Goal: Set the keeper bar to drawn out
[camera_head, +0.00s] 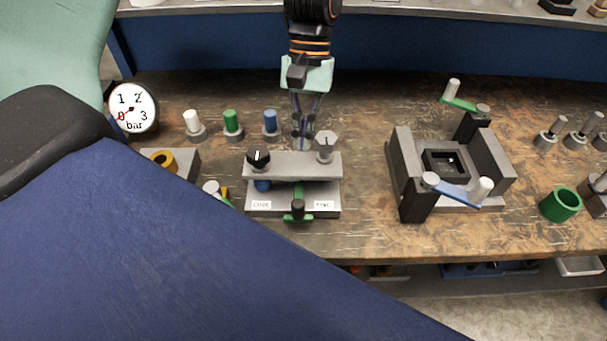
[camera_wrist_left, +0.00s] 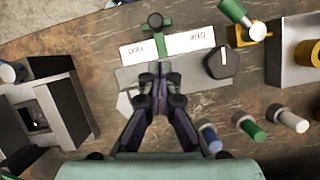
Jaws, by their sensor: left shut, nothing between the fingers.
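A grey block (camera_head: 293,166) with a dial and two white labels stands near the front of the bench. A green bar (camera_head: 299,192) with a dark knob (camera_head: 297,208) runs across its front part, between the labels. The bar (camera_wrist_left: 165,45) and knob (camera_wrist_left: 155,20) also show at the top of the left wrist view. My left gripper (camera_head: 303,145) comes down over the back edge of the block, shut and empty. Its fingertips (camera_wrist_left: 159,75) point toward the bar but are apart from the knob. Whether they touch the block is unclear. My right gripper is not in view.
A black pointer dial (camera_head: 258,158) and a grey knob (camera_head: 325,146) stand on the block's raised back part. White, green and blue pegs (camera_head: 270,123) stand behind it. A grey fixture with a blue lever (camera_head: 455,191) is to the right. Bare bench lies between.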

